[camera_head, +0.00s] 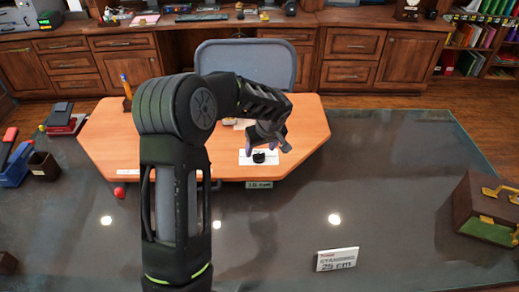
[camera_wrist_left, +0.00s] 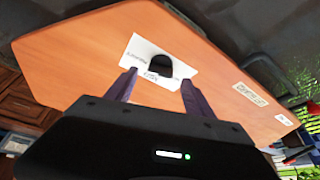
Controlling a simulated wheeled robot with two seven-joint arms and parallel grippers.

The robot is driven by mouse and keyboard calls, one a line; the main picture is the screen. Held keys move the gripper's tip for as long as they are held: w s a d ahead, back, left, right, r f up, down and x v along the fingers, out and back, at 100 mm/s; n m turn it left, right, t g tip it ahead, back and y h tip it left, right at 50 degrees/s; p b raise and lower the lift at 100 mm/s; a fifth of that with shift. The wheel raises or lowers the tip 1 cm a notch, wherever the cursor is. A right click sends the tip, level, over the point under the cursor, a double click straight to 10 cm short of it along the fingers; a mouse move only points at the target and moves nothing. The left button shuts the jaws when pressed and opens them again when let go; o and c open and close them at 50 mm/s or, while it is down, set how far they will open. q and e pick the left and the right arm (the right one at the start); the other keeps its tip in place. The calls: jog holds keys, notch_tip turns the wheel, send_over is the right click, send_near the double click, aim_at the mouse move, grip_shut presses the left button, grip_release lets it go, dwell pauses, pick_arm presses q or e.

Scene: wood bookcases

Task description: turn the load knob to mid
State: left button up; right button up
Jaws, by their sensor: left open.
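The load knob (camera_head: 259,157) is a small black rounded knob on a white plate (camera_head: 245,161) with dark lettering, on the orange wooden board. In the left wrist view the knob (camera_wrist_left: 159,64) stands just beyond the fingertips, about midway between them, and the plate's label (camera_wrist_left: 150,46) is too small to read fully. My left gripper (camera_head: 268,145) is open, with its two purplish fingers apart above the plate; it also shows in the left wrist view (camera_wrist_left: 158,79). The fingers do not appear to touch the knob. My right gripper is not in view.
The orange board (camera_head: 110,140) lies on a dark glossy tabletop (camera_head: 400,190). A card (camera_head: 337,259) stands in front. A grey chair (camera_head: 245,62) stands behind.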

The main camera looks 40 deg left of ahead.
aim_at(259, 156)
pick_arm(q)
jog(key=shift+x, duration=1.4)
grip_shut()
